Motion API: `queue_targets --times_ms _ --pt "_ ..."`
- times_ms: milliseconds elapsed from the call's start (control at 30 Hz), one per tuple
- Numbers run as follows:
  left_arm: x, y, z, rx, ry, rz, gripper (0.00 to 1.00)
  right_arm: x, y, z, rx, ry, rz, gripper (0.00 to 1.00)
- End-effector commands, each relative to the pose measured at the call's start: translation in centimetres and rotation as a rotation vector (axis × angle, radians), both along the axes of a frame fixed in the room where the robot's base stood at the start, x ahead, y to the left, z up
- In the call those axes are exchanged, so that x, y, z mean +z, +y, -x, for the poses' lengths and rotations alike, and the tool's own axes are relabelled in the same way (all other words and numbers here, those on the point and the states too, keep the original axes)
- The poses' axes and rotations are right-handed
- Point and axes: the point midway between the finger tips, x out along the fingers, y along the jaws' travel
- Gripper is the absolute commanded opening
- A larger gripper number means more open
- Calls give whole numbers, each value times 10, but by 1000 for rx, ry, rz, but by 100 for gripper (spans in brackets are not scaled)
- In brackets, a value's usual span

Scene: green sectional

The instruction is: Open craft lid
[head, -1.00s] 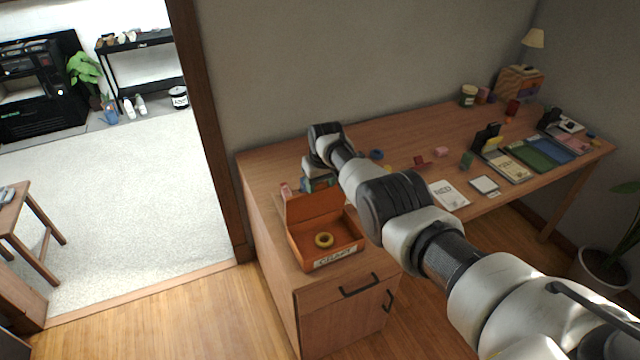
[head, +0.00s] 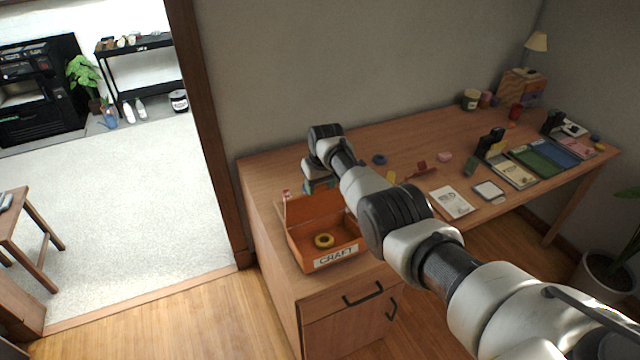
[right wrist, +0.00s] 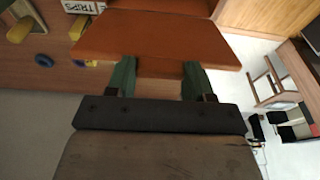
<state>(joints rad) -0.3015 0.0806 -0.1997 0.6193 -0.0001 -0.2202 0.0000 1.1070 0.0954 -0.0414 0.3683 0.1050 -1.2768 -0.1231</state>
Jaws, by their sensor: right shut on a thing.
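The orange craft box (head: 347,259) stands on the left end of the desk, with a white CRAFT label on its front. Its orange lid (head: 312,208) stands raised at the back edge, so the inside shows. A yellow ring (head: 324,241) lies in the box. My right gripper (head: 318,188) is behind the raised lid, partly hidden by it. In the right wrist view the orange lid (right wrist: 155,42) lies across the green fingertips of the right gripper (right wrist: 159,75), which is shut on the lid's edge part. My left gripper is not in view.
The wooden desk (head: 420,147) carries a white notepad (head: 451,203), a blue ring (head: 379,159) and several small items to the right. My right arm crosses above the desk's front. A wall is behind the desk; a doorway opens at left.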

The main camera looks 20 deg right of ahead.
Motion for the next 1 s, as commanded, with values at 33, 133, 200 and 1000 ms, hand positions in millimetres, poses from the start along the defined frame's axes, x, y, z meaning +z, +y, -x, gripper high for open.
queue_targets --times_ms 33,133,200,1000 --pt "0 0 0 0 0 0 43 3 0 -2 3 -10 1 10" --pt "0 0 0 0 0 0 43 3 0 -2 3 -10 1 10" --pt "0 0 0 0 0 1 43 3 0 -2 3 -10 0 10" --pt "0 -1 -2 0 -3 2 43 2 1 -1 2 -6 0 79"
